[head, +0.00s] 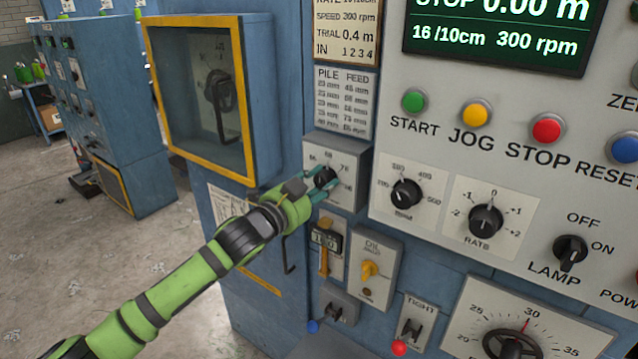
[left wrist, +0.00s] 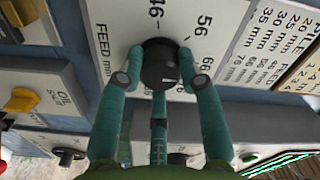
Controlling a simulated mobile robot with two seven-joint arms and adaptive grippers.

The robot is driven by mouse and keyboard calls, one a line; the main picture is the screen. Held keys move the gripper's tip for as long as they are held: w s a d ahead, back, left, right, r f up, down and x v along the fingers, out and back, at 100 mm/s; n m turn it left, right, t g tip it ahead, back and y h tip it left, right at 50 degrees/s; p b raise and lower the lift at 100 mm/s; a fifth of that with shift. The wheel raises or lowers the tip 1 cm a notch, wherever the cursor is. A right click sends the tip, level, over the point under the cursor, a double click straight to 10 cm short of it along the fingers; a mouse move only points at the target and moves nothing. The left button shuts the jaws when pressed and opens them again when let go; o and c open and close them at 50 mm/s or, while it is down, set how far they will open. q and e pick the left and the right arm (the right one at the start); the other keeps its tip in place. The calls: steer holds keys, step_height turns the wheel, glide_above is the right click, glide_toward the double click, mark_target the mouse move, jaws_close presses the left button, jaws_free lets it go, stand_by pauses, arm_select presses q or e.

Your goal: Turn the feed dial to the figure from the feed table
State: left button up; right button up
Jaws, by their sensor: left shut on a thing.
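The feed dial is a black round knob (head: 325,177) on a grey box (head: 345,150) on the blue machine. In the left wrist view the knob (left wrist: 160,64) sits beside the words FEED mm, with figures such as 46, 56 and 66 around it. My left gripper (head: 322,181) is shut on the knob, with its green fingers (left wrist: 165,72) around its sides. Where the knob's pointer stands I cannot tell clearly. The feed table (head: 345,103) is a plate headed PILE and FEED just above the dial; part of it (left wrist: 278,48) shows in the left wrist view. My right gripper is not in view.
A yellow-framed window box (head: 202,95) juts out left of the dial. Right is the panel with the rate knob (head: 486,221) and coloured buttons.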

arm_select(q)
steer(key=shift+a+f, duration=0.1)
steer(key=shift+f, duration=0.15)
steer(key=o, duration=1.1)
steer(key=shift+o, duration=0.2)
steer(key=shift+w, duration=0.1)
steer(key=shift+r, duration=0.1)
steer(key=v, duration=1.2)
